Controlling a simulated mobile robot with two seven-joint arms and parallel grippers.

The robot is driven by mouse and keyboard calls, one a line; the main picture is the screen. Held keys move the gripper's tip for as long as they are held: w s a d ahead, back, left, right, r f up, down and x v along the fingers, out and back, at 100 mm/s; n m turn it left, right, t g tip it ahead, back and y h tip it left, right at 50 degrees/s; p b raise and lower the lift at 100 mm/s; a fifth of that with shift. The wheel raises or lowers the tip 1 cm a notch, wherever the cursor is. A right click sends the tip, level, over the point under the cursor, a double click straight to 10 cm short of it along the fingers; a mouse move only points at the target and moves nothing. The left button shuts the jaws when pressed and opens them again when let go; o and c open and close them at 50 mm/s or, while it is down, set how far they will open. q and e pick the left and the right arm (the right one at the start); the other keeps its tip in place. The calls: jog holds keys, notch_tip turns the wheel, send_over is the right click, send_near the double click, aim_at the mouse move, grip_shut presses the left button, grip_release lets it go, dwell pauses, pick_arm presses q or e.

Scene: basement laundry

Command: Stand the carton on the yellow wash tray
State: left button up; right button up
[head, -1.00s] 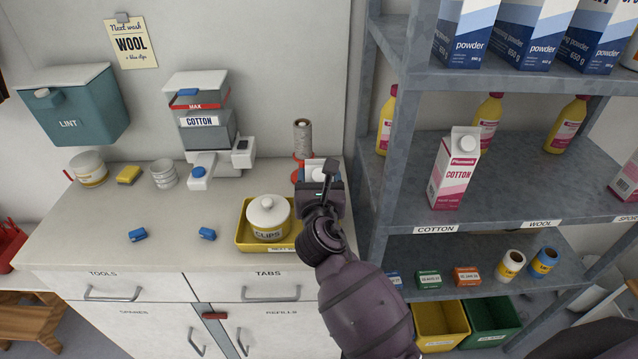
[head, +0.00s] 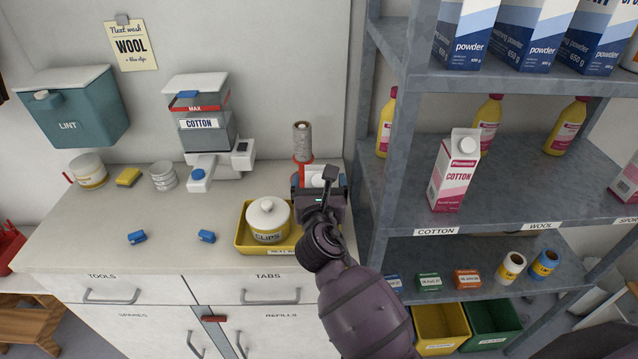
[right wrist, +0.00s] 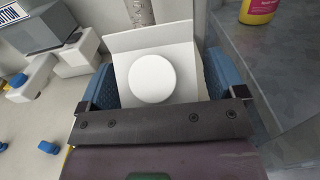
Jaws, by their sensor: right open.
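A white carton with a round white cap (right wrist: 152,78) shows close up in the right wrist view. In the head view only its pale top (head: 318,176) shows, behind my right gripper. My right gripper (head: 320,190) is open, with one blue-padded finger on each side of the carton. The yellow wash tray (head: 243,243) lies on the counter to the left of the gripper and holds a lidded white clips jar (head: 267,220). The carton's base and the tray's right end are hidden, so I cannot tell what the carton stands on. My left gripper is not in view.
A spool on a red stand (head: 302,143) is just behind the carton. A cotton dispenser (head: 203,125) stands at the back left. Two blue clips (head: 207,236) lie left of the tray.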

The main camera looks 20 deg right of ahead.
jog(key=v, duration=1.2)
jog(key=s+d+f+m+g+y, duration=0.2)
jog(key=s+d+f+m, duration=0.4)
jog(key=f+m, duration=0.5)
jog(key=s+d+f+m+g+y, duration=0.3)
jog(key=s+d+f+m, duration=0.4)
jog(key=m, duration=1.3)
notch_tip(320, 180, down, 4)
jog(key=shift+s+d+r+m, duration=0.15)
jog(key=shift+s+d+m, duration=0.2)
jog(key=shift+s, duration=0.55)
